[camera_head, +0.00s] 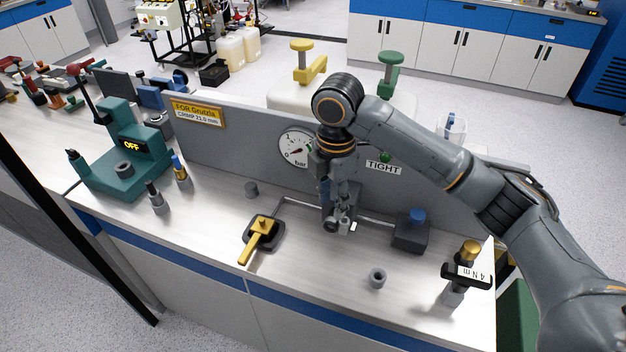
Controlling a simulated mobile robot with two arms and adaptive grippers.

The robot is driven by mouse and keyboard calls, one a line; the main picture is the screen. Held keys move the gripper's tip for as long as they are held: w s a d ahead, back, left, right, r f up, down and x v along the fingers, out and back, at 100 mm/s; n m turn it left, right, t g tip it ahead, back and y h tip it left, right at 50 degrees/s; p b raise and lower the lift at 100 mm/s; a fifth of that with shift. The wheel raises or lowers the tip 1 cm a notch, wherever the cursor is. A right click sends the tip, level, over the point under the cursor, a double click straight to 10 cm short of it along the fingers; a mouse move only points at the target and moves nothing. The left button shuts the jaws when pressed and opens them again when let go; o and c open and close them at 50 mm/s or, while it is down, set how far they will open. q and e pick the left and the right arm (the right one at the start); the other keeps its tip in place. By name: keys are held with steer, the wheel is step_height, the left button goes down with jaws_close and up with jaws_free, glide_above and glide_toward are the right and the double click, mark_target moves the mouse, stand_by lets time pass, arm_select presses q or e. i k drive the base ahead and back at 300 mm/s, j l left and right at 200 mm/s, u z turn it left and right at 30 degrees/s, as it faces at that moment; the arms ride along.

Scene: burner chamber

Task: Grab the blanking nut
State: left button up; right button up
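Two small grey nut-like pieces stand on the bench. One is a hollow grey ring (377,278) near the front edge. The other is a short, plain grey cylinder (251,189) near the back panel. I cannot tell for sure which is the blanking nut. My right gripper (339,221) points down over the middle of the bench, close to a grey block with pipes and round metal parts. It is left of and behind the hollow ring, apart from it. The fingers blend with the metal behind them, so their opening and any grip are unclear. My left gripper is out of view.
A yellow-handled valve (260,240) is left of my gripper; a dark block with a blue knob (416,217) is right. A torque tool marked 4Nm (468,272) stands at the right edge. A teal machine reading OFF (130,150) stands left. An upright grey panel (235,150) bounds the back.

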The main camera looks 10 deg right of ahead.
mark_target(252, 190)
steer(key=i+j+z, duration=0.2)
steer(key=j+z, duration=0.2)
steer(key=j, duration=0.15)
steer(key=i+j+z, duration=0.1)
steer(key=j+z, duration=0.3)
steer(key=j, duration=0.25)
steer(key=j+z, duration=0.35)
steer(key=j, duration=0.25)
steer(key=i+j, duration=0.1)
steer(key=j, duration=0.25)
steer(key=i+j, duration=0.1)
steer(key=j, duration=0.25)
steer(key=i+j, duration=0.15)
steer(key=j, duration=0.2)
